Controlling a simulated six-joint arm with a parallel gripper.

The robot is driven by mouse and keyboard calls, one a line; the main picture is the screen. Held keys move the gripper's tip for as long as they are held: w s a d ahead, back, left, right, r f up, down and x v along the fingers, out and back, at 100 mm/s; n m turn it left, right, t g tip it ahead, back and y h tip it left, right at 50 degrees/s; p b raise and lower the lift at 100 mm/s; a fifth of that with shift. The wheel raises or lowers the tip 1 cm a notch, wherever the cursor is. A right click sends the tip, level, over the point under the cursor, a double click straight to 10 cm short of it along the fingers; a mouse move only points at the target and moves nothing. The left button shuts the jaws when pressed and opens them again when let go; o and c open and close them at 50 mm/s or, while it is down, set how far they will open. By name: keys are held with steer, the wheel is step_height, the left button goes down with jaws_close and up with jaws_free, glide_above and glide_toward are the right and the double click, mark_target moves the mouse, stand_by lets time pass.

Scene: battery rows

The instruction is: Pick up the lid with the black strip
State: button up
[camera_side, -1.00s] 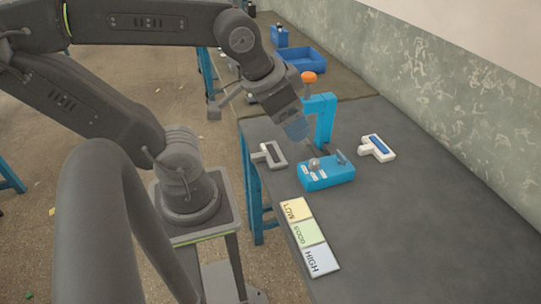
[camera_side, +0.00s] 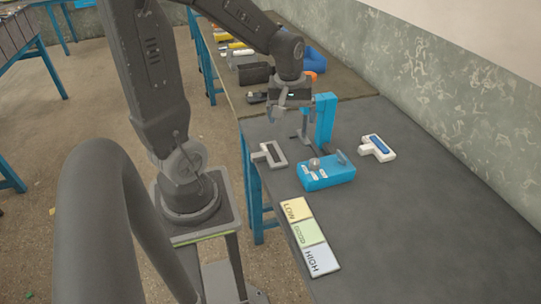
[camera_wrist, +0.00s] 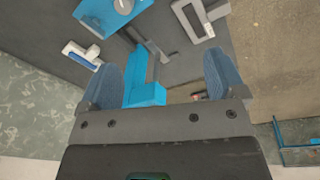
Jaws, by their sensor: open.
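A pale grey T-shaped lid (camera_side: 268,154) lies on the dark table, left of the blue device. Its long dark centre is close to the table's colour, so I cannot tell strip from opening. It also shows at the top of the wrist view (camera_wrist: 200,19). A similar white lid with a blue strip (camera_side: 377,147) lies right of the device and shows at left in the wrist view (camera_wrist: 82,54). My gripper (camera_wrist: 162,75) is open and empty, with blue-grey fingers. In the side view my gripper (camera_side: 287,115) hangs above the table, behind the grey lid.
A blue device (camera_side: 327,174) with a tall blue post (camera_side: 324,120) stands close to my gripper. LOW, GOOD and HIGH cards (camera_side: 311,233) lie at the front. The right of the table is clear. Several items crowd the back, including a black block (camera_side: 255,73).

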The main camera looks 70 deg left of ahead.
mark_target(277, 160)
steer(key=s+a+f+n+g, duration=0.1)
steer(key=a+f+n, duration=0.4)
steer(key=a+f, duration=0.1)
steer(key=shift+h, duration=0.4)
step_height(277, 160, down, 14)
steer(key=shift+s+a+r, duration=0.1)
steer(key=shift+r, duration=0.15)
steer(key=c, duration=1.1)
steer(key=shift+o, duration=0.2)
steer(key=shift+r, duration=0.15)
